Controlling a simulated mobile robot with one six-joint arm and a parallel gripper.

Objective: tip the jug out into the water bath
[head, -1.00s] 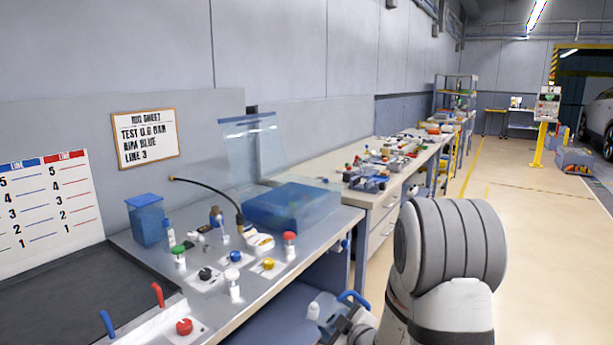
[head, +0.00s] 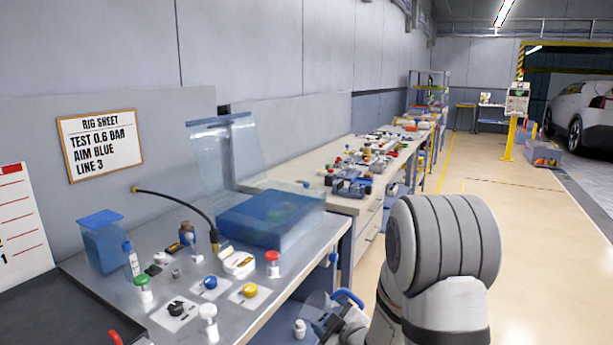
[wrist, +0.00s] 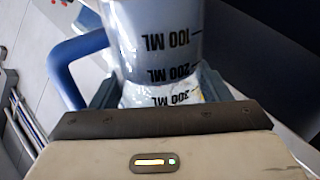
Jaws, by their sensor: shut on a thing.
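A clear jug with a blue handle and black ML marks (wrist: 160,45) fills the top of the wrist view, its lettering upside down there. My gripper (wrist: 157,92) is shut on it, one finger on each side. In the head view the jug (head: 318,306) and my gripper (head: 335,322) are low in front of the bench, beside its front edge. The jug's contents cannot be made out clearly. The water bath (head: 265,222), a blue see-through tank, stands on the bench beyond the jug, apart from it. A clear lid stands raised behind it.
A black hose (head: 180,202) arches left of the bath. Bottles, valve knobs and a blue-lidded container (head: 103,242) crowd the bench's left. A second bench (head: 340,200) with small parts runs behind. The floor at right (head: 530,240) is clear.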

